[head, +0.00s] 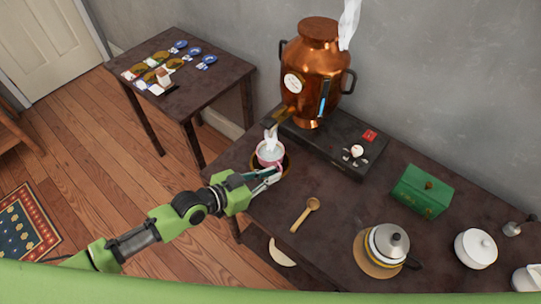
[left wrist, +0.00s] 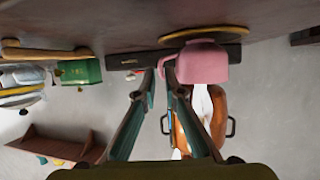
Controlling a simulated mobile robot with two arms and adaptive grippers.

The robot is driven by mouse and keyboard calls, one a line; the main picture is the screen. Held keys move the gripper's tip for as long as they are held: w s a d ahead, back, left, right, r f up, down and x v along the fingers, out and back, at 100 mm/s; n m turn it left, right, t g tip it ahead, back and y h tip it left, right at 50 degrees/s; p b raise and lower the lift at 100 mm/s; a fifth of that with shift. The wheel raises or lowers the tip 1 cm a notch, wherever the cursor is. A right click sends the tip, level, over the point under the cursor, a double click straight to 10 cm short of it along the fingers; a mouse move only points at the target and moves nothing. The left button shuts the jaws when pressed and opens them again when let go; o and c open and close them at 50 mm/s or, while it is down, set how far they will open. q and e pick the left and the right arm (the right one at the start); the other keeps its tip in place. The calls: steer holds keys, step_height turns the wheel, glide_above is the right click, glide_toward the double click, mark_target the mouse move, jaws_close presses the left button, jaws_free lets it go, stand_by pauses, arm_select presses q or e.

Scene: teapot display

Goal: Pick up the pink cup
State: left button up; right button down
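The pink cup (head: 270,156) is at the left end of the dark table, upright, on or just above a round brown coaster (head: 287,163). White steam rises from it, just below the spout of the copper urn. My left gripper (head: 269,177) is at the cup's near side. The left wrist view, which is upside down, shows the cup (left wrist: 204,63) beside the fingertips (left wrist: 160,72). The fingertips are close together, with the cup's handle between them. My right gripper is not in view.
The copper urn (head: 316,65) stands behind the cup on a black stove (head: 340,147). A wooden spoon (head: 304,214), green box (head: 422,192), kettle (head: 388,241) and white pot (head: 476,248) lie to the right. A smaller table (head: 205,88) stands at the back left.

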mark_target(281, 170)
arm_select(q)
steer(key=x, duration=0.4)
steer(key=shift+w+d, duration=0.25)
steer(key=shift+w, duration=0.05)
steer(key=shift+s, duration=0.1)
jaws_close()
steer(key=shift+r, duration=0.1)
steer(key=shift+r, duration=0.1)
